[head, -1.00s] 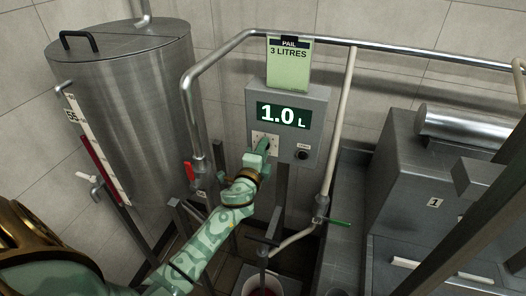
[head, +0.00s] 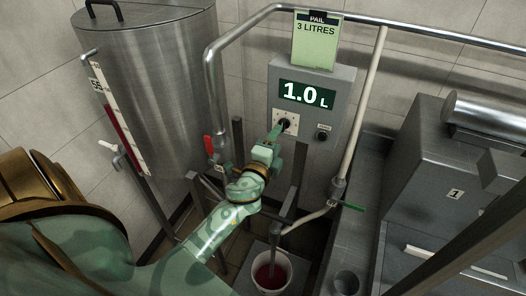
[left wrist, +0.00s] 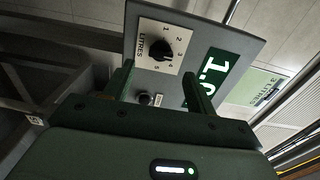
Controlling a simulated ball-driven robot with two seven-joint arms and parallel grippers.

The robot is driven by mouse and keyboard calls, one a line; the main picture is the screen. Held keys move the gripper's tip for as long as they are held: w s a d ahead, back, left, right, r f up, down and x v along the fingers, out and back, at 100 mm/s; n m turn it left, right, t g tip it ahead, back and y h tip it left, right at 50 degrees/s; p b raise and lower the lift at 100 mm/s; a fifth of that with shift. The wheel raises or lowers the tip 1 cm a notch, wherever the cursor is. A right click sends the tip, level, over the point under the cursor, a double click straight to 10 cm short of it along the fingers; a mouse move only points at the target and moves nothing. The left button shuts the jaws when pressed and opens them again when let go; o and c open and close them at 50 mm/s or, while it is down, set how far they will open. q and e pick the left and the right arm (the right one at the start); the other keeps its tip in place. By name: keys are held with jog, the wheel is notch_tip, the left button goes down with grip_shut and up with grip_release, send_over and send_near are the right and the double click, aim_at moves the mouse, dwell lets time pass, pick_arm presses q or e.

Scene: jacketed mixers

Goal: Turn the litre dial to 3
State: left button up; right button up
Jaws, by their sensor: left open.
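The litre dial (head: 287,123) is a black knob on a pale square plate on the front of a grey control box (head: 345,77). In the left wrist view the dial (left wrist: 154,49) shows its LITRES label and numbers; I cannot tell surely where the knob points. The green display (head: 306,95) reads 1.0 L. A green card (head: 316,47) above reads PAIL 3 LITRES. My left gripper (head: 276,134) is open just in front of the dial. My right gripper is out of view.
A dark button (head: 323,134) sits right of the dial. A steel tank (head: 150,90) stands left. A white pail (head: 270,272) with red contents stands below. Grey machinery (head: 440,190) stands right.

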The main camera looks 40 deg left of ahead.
pick_arm(q)
jog(key=b+v, duration=0.1)
jog(key=v, duration=0.9)
jog(key=shift+s+b, duration=0.2)
jog(key=shift+b, duration=0.1)
jog(key=shift+a, duration=0.1)
